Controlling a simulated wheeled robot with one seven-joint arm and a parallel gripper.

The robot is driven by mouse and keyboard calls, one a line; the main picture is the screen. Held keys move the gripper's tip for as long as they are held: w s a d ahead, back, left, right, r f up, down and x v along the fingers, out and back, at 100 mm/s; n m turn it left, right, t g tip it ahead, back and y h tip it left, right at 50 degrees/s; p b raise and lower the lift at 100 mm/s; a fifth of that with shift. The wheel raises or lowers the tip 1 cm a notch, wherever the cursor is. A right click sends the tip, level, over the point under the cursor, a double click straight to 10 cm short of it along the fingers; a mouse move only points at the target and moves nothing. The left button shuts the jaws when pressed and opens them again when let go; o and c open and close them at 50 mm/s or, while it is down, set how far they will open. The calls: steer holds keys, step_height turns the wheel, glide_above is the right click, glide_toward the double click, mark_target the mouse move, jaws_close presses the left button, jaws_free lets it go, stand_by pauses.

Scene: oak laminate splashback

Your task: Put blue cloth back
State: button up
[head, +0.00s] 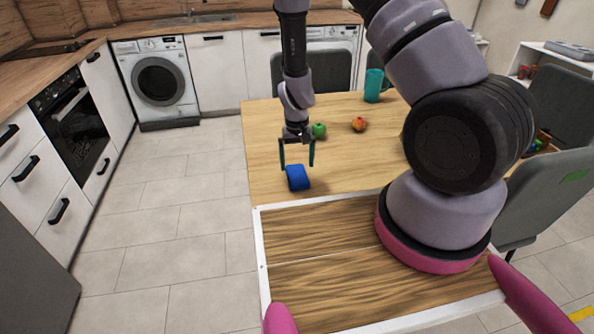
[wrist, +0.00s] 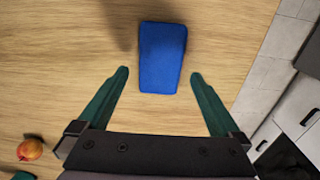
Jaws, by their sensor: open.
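The blue cloth (head: 297,178) looks like a small folded block. It lies on the wooden table (head: 265,140) near its left front part. In the wrist view the cloth (wrist: 162,57) lies flat, just beyond the fingertips and between their lines. My gripper (head: 297,165) is above the cloth in the head view, fingers pointing down. In the wrist view my gripper (wrist: 159,76) is open and empty, with a wide gap between the green fingers. I cannot tell how high the fingertips are above the table.
A green apple (head: 319,131) and a red-orange apple (head: 359,124) lie behind the cloth; the latter shows in the wrist view (wrist: 30,149). Chairs (head: 560,195) stand around the table. A washing machine (head: 160,82) is at the back left.

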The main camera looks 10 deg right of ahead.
step_height(320, 180, up, 8)
step_height(320, 180, up, 13)
steer(key=m+t+y, duration=0.1)
steer(key=y, duration=0.1)
glide_above(297, 172)
steer(key=s+d+r+m+t, duration=0.1)
steer(key=s+d+r+t, duration=0.15)
steer(key=r, duration=0.95)
steer(key=s+d+r+m+t, duration=0.1)
steer(key=s+d+r+t, duration=0.1)
steer(key=s+r, duration=0.6)
steer(key=s+d+r+m+t, duration=0.1)
steer(key=s+d+r, duration=0.4)
steer(key=s+r, duration=0.3)
steer(key=shift+d+t, duration=0.25)
steer(key=shift+t, duration=0.1)
steer(key=shift+d, duration=0.1)
